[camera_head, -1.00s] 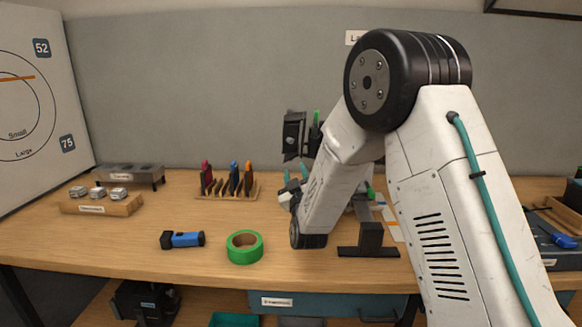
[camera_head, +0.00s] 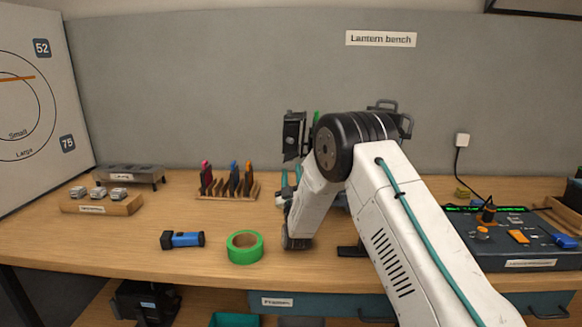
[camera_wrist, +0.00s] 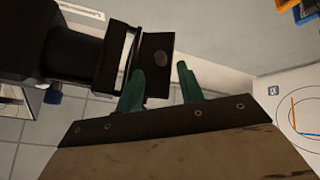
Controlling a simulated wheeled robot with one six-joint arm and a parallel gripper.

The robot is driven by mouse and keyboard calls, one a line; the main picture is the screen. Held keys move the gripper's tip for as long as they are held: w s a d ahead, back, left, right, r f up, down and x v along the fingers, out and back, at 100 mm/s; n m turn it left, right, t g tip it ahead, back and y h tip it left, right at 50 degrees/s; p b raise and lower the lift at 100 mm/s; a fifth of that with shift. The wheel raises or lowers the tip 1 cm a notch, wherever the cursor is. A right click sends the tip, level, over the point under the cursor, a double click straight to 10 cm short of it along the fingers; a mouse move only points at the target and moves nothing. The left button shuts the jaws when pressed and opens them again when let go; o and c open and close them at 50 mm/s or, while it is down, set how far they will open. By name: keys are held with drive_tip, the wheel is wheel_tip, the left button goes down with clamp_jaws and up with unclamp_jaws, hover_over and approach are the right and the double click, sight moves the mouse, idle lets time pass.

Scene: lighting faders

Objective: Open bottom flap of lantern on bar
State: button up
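The lantern is mostly hidden behind my arm in the head view. A black flap (camera_head: 293,135) shows at its left, and dark frame parts show at its right. In the wrist view the black lantern body (camera_wrist: 70,45) fills the upper left, with a dark flap plate (camera_wrist: 157,58) at its front end. My gripper (camera_wrist: 160,80) is open, with two teal fingertips apart. The left finger overlaps the flap plate's near edge and the right finger stands clear of it. I cannot tell whether either touches. The fingertips also show small and partly hidden in the head view, below the left flap.
On the bench are a blue torch (camera_head: 183,240), green tape roll (camera_head: 245,247), a rack of coloured pieces (camera_head: 228,187), a wooden block with metal parts (camera_head: 101,204) and a fader console (camera_head: 520,240) at right. The front left bench top is clear.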

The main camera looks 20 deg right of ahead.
drive_tip(key=shift+x, duration=1.85)
drive_tip(key=shift+w+f, duration=0.15)
drive_tip(key=shift+f, duration=0.05)
clamp_jaws()
drive_tip(key=shift+h, duration=0.3)
drive_tip(key=shift+w+a+r+m+g+h, duration=0.15)
drive_tip(key=shift+a+r+m+g+h, duration=0.35)
drive_tip(key=shift+m+g+h, duration=1.85)
drive_tip(key=shift+w+a+r+m+g+h, duration=0.1)
drive_tip(key=shift+a+r+m+g+h, duration=0.35)
drive_tip(key=shift+m+h, duration=2.2)
drive_tip(key=shift+w+a+r+m+g+h, duration=0.15)
drive_tip(key=shift+a+r+m+g+h, duration=0.5)
drive_tip(key=shift+m, duration=3.35)
drive_tip(key=shift+d+g, duration=0.25)
drive_tip(key=shift+g, duration=0.4)
unclamp_jaws()
